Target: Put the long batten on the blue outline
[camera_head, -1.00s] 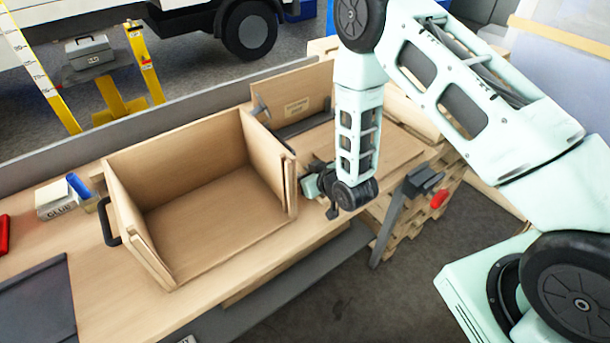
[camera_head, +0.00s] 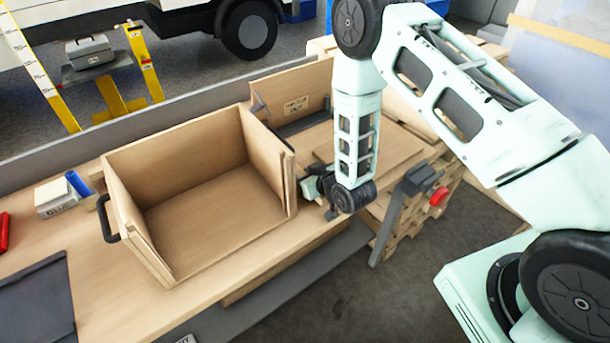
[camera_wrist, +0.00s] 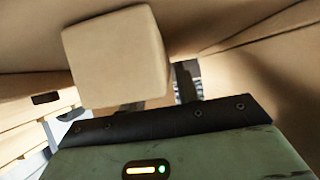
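My gripper (camera_head: 316,188) is low over the right part of the bench, just right of the open wooden box. It points left toward the box's right wall. In the wrist view, a pale wooden piece with a square end (camera_wrist: 117,57) stands close in front of the gripper body and covers much of the fingers. It may be the long batten; I cannot tell whether the fingers grip it. A dark finger (camera_wrist: 190,84) shows at its right edge. No blue outline is visible in either view.
The open wooden box (camera_head: 215,225) fills the middle of the bench, with a black handle (camera_head: 108,220) on its left. A glue box (camera_head: 56,198) and a dark mat (camera_head: 35,305) are at left. A grey clamp (camera_head: 395,205) with a red knob (camera_head: 440,196) is right of my gripper.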

